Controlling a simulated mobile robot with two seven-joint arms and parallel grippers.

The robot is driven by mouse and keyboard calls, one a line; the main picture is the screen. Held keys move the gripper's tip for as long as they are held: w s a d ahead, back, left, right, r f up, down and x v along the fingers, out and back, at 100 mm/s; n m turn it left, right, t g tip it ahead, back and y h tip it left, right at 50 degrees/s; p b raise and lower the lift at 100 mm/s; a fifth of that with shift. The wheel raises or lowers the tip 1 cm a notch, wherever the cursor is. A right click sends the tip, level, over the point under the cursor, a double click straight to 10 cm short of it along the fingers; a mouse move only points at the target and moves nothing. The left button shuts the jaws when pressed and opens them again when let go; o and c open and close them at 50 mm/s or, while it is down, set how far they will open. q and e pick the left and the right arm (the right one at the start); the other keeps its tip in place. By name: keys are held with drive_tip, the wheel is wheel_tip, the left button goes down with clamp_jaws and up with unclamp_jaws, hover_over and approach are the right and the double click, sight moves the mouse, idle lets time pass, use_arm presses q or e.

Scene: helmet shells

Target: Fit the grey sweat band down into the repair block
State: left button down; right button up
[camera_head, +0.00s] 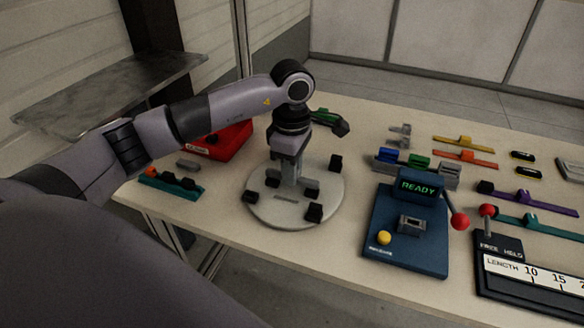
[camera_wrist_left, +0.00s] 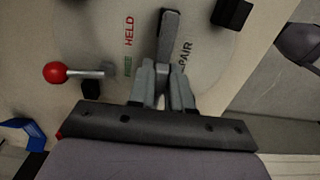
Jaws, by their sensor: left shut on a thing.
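My left gripper (camera_head: 290,180) points down over a round pale disc (camera_head: 262,212) on the table. In the left wrist view its fingers (camera_wrist_left: 163,88) are shut on a dark grey bar (camera_wrist_left: 168,38), which I take for the grey sweat band. The bar sticks out past the fingertips, over the disc's lettering that ends in "PAIR". In the head view the fingers largely hide it. Several black blocks (camera_head: 314,212) stand on the disc. I cannot make out the repair block's opening or whether the band touches it. My right gripper is not in view.
A blue device (camera_head: 377,222) reading "READY" stands right of the disc. A length gauge (camera_head: 519,289) with a red-knobbed lever is further right. A red box (camera_head: 232,142) and a teal strip (camera_head: 170,184) lie left. Several coloured strips cover the back right.

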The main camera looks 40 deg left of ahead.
use_arm(q)
drive_tip(key=shift+f, duration=0.4)
drive_tip(key=c, duration=1)
unclamp_jaws()
wheel_tip(320, 180, up, 7)
drive_tip(key=shift+r, duration=0.1)
